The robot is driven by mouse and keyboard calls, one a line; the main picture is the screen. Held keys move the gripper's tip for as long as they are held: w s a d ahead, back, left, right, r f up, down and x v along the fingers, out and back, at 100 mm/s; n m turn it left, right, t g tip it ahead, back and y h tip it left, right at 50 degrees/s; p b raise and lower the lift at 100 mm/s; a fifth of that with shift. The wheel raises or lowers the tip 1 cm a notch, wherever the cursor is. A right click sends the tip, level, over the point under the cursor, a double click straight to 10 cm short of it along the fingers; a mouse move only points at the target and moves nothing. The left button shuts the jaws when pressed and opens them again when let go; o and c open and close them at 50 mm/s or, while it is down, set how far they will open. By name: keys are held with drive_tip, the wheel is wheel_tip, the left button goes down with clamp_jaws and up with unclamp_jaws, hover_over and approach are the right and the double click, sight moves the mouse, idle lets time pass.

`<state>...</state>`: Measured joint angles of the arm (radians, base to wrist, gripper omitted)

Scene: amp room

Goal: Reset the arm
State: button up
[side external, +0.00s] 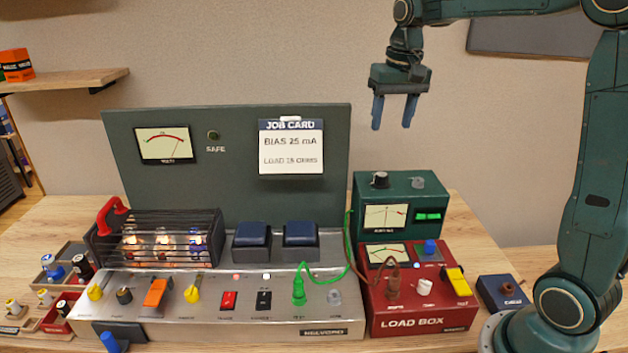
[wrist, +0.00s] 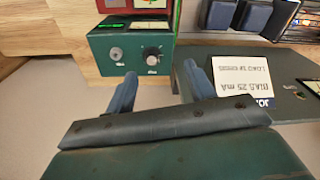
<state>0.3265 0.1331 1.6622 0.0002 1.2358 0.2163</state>
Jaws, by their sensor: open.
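My gripper (side external: 394,112) hangs in the air at the upper right of the side external view, above the green meter box (side external: 400,182). Its two blue fingers point down, apart, with nothing between them. In the wrist view my gripper (wrist: 158,90) shows the same spread fingers. The green box (wrist: 130,52) shows beyond them at the upper left, and the job card (wrist: 240,78) on the dark panel is at the right, upside down. The fingers touch nothing that I can see.
The amplifier chassis (side external: 210,325) fills the bench's middle, with its tube cage (side external: 155,240) and back panel (side external: 230,115). A red load box (side external: 420,310) and a small blue box (side external: 502,292) stand right. A green cable (side external: 322,275) rises from the chassis. Air around my gripper is clear.

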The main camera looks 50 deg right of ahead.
drive_tip(key=s+a+f+n+t, duration=0.1)
drive_tip(key=s+a+n+t, duration=0.1)
drive_tip(key=s+a, duration=0.4)
drive_tip(key=s+a+f+n+t, duration=0.2)
drive_tip(key=s+a+n, duration=0.2)
drive_tip(key=s, duration=1.1)
drive_tip(key=shift+a+f, duration=0.25)
drive_tip(key=shift+a, duration=1.35)
idle(2.4)
